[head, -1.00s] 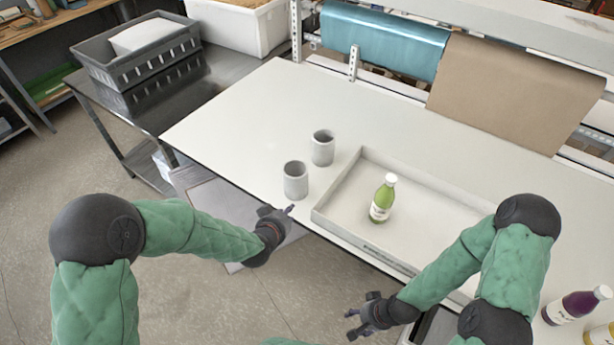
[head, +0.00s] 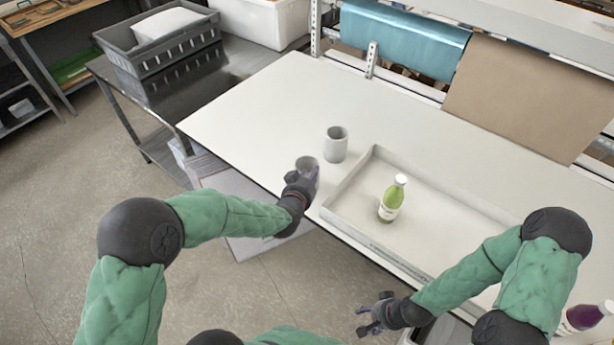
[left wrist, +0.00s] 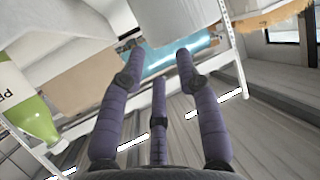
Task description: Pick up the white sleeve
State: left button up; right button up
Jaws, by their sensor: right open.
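The farther sleeve (head: 335,147) is fully visible. In the left wrist view the fingers of my left gripper (left wrist: 161,60) are spread, with a white sleeve (left wrist: 178,18) just beyond the fingertips. I cannot tell whether any finger touches it. My right gripper (head: 370,317) is open and empty in front of the table's near edge.
A shallow white tray (head: 350,186) right of the sleeves holds a green bottle (head: 392,199); the bottle also shows in the left wrist view (left wrist: 35,115). A purple bottle (head: 584,318) is at lower right. The table's far left (head: 270,100) is clear.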

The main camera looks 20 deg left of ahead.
pick_arm(q)
jog(key=shift+x, duration=2.75)
jog(key=shift+d, duration=0.15)
jog(key=shift+c, duration=0.2)
